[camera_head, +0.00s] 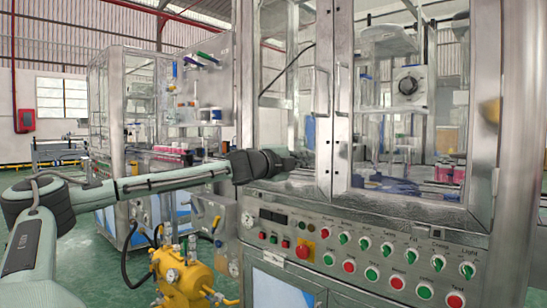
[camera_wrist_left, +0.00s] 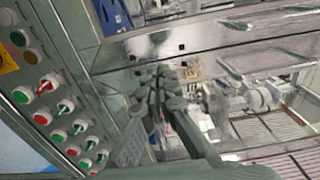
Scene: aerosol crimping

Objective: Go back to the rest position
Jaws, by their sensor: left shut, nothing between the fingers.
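My left arm reaches across the head view from the left. My left gripper (camera_head: 298,160) is shut and empty, at the front of the crimping machine (camera_head: 344,120), just above its control panel (camera_head: 370,245). In the left wrist view the closed fingers (camera_wrist_left: 160,78) point toward the machine's metal frame, with the panel buttons to their left. I cannot tell whether the fingertips touch the machine. My right gripper is in neither view.
A yellow pump unit (camera_head: 183,278) with gauges stands on the green floor below my left arm. A second glazed machine (camera_head: 125,110) is behind the arm. The glass door (camera_head: 388,110) and steel posts are close to the gripper. Floor (camera_head: 105,275) at the left is open.

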